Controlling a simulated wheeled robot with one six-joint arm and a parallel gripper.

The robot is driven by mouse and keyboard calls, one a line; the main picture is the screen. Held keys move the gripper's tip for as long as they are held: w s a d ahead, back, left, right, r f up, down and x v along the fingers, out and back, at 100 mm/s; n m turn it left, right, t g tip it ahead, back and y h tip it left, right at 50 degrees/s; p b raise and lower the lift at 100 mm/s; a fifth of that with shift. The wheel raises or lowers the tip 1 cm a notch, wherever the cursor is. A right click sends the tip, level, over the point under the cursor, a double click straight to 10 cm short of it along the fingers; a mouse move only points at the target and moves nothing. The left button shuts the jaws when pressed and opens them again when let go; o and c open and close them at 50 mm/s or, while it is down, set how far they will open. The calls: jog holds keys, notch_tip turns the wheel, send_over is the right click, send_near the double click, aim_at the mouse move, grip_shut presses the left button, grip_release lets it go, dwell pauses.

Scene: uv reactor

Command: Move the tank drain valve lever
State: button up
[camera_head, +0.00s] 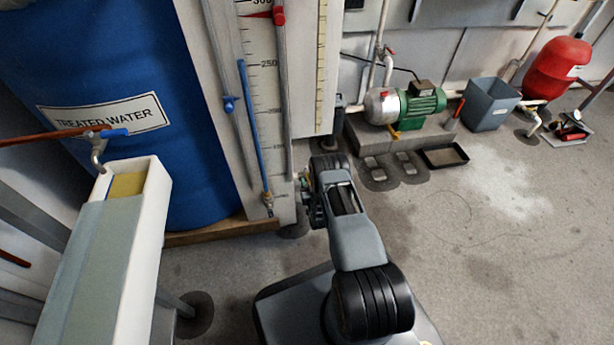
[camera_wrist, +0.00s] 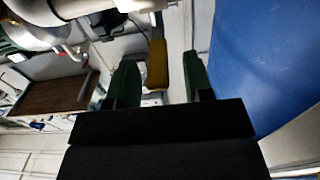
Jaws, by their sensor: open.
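In the wrist view, a yellow lever (camera_wrist: 157,63) sits between the two green fingers of my gripper (camera_wrist: 159,82). The gripper is open, with a small gap on each side of the lever. The blue treated water tank (camera_head: 100,75) stands at the left in the head view, and a blue surface (camera_wrist: 265,60) fills the right of the wrist view. In the head view, my gripper (camera_head: 304,190) is low beside the scale board, mostly hidden by my arm; the yellow lever is not visible there.
A white scale board (camera_head: 262,110) stands beside the tank. A green pump (camera_head: 420,103) sits on a concrete block, with a grey bin (camera_head: 488,104) and red vessel (camera_head: 556,68) farther right. A white trough (camera_head: 130,230) is at left. The right floor is mostly clear.

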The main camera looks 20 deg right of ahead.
jog(key=shift+w+d, duration=0.25)
jog(key=shift+w, duration=0.65)
jog(key=shift+c, duration=0.2)
grip_shut()
